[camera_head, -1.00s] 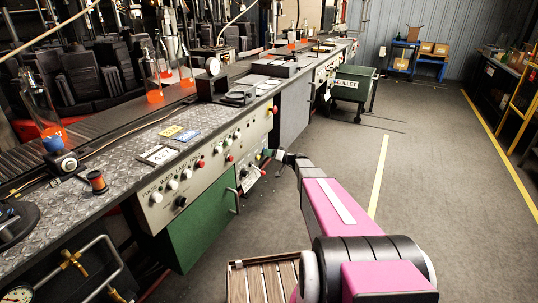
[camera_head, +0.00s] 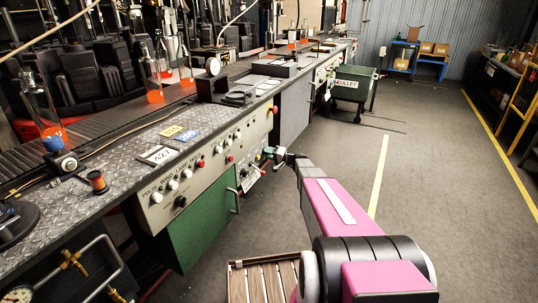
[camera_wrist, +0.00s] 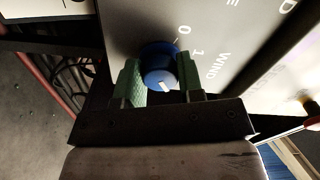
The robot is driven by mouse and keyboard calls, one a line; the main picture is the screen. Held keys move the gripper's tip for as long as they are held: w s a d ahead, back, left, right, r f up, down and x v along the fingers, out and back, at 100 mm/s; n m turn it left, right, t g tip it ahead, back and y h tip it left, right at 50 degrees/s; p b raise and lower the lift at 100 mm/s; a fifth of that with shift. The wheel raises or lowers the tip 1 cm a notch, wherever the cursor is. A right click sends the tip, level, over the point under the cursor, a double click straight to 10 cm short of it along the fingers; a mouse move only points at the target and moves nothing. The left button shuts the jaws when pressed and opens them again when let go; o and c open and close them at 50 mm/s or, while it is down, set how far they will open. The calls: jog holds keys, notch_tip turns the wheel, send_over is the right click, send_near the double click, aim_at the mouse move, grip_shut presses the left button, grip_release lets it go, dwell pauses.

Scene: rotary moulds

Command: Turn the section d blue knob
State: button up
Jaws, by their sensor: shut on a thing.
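The blue knob (camera_wrist: 160,54) sits on a pale panel marked "0", "1" and "WIND" in the wrist view. A white mark shows on its side facing my gripper's palm. My gripper (camera_wrist: 158,72) has its two green fingers on either side of the knob and is shut on it. In the head view my gripper (camera_head: 272,154) is at the front of the control bench, near its lower panel; the knob is hidden or too small to make out there.
A long control bench (camera_head: 130,150) with knobs and buttons runs along the left. A green cabinet door (camera_head: 205,222) is below it. A green cullet bin (camera_head: 352,88) stands farther back. The floor to the right is clear. A wooden slatted pallet (camera_head: 262,283) is low in front.

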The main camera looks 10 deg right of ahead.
jog(key=shift+m, duration=1.2)
jog(key=o, duration=0.9)
jog(key=v, duration=1.1)
